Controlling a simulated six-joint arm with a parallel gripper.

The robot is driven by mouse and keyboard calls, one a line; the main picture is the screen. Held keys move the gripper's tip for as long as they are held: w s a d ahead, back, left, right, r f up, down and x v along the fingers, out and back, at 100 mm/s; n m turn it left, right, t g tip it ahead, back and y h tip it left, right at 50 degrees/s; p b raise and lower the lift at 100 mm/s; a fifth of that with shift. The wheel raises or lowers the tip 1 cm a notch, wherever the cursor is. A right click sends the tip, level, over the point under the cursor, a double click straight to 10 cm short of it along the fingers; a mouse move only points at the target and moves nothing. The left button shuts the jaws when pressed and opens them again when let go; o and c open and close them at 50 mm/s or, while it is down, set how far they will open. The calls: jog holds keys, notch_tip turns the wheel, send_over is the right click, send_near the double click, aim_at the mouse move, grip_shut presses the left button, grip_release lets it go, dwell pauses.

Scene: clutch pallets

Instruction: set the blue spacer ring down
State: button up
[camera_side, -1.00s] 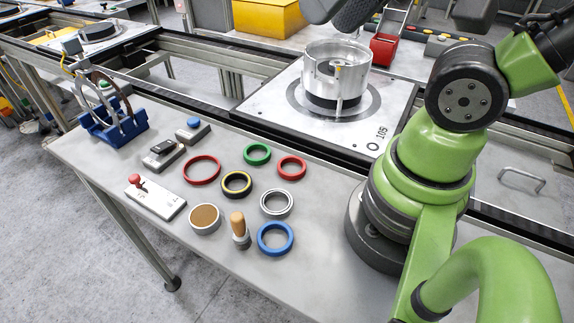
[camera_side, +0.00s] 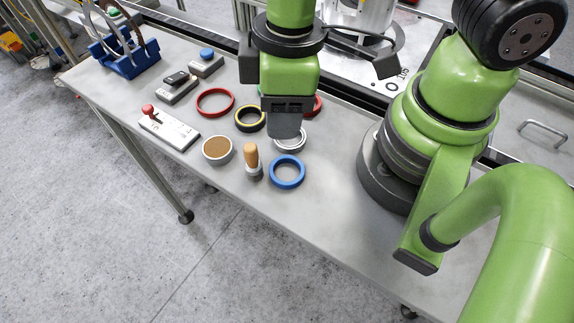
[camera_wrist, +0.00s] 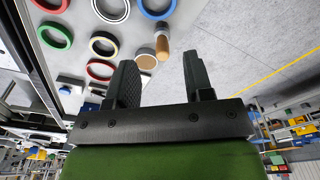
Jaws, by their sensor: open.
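The blue spacer ring (camera_side: 287,186) lies flat on the grey table, right of the wooden-handled tool. It also shows in the wrist view, cut off at the top edge (camera_wrist: 158,17). My gripper (camera_side: 285,130) hangs above the table, up-picture from the blue ring and apart from it in the picture. In the wrist view its two fingers (camera_wrist: 160,72) stand apart with nothing between them. In the side view it covers the green ring and parts of the silver and right red rings.
The wooden-handled tool (camera_side: 251,157) stands upright close to the blue ring. The brown-topped round part (camera_side: 217,149), yellow-black ring (camera_side: 236,121) and red ring (camera_side: 199,108) lie further left. The table is clear in front of my base.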

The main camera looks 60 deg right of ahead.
aim_at(290, 177)
jog(key=shift+n+g+h, duration=0.3)
jog(key=shift+n, duration=0.6)
jog(key=shift+s+a+f, duration=0.2)
jog(key=shift+s+f, duration=0.1)
jog(key=shift+f, duration=1.9)
jog(key=shift+s+a+f, duration=0.15)
jog(key=shift+s+f, duration=0.2)
jog(key=shift+f, duration=1.85)
jog(key=shift+s+a+f, duration=0.2)
jog(key=shift+s+f, duration=0.1)
jog(key=shift+f, duration=1.9)
grip_shut()
